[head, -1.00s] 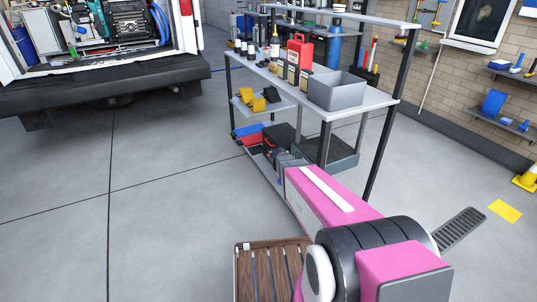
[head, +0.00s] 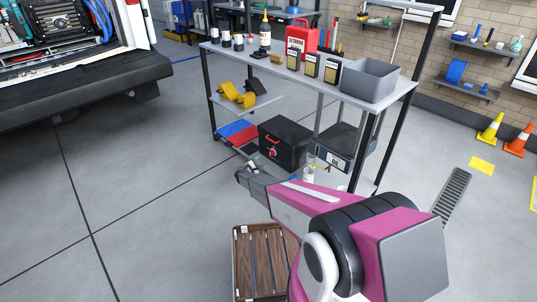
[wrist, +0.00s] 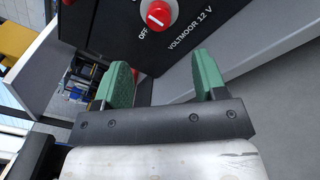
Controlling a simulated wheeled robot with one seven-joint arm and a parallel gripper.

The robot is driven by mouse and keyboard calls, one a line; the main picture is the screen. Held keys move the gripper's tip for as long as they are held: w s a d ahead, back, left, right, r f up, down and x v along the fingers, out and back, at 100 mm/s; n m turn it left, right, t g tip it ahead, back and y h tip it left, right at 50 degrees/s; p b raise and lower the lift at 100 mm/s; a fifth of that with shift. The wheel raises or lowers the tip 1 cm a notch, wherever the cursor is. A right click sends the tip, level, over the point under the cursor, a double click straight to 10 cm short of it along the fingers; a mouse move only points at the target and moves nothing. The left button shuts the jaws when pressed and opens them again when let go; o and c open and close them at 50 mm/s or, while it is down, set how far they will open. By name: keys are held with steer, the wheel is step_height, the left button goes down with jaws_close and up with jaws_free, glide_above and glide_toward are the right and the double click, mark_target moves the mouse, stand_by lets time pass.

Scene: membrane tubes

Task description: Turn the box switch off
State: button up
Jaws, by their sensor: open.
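A black box (head: 283,139) stands on the low level of the shelving rack, with a red knob (head: 272,153) on its front. In the wrist view the box face (wrist: 112,35) carries a round red switch (wrist: 158,14) with a white ring. An "OFF" mark and the text "VOLTMOOR 12 V" are beside it. The white line on the knob does not point straight at "OFF". My gripper (wrist: 163,80) has green fingers spread apart, short of the switch and not touching it. In the head view my gripper (head: 250,172) is in front of the box, small and partly unclear.
The grey rack (head: 300,75) holds bottles, cans, a red canister (head: 301,38) and a grey bin (head: 369,80) above the box. A dark container (head: 345,143) stands right of the box. A wooden slatted crate (head: 262,262) is on the floor. The floor at left is clear.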

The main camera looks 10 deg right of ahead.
mark_target(272, 153)
steer(key=x, duration=1)
steer(key=shift+w+d, duration=0.25)
steer(key=shift+w, duration=0.05)
steer(key=shift+c, duration=0.3)
steer(key=c, duration=0.9)
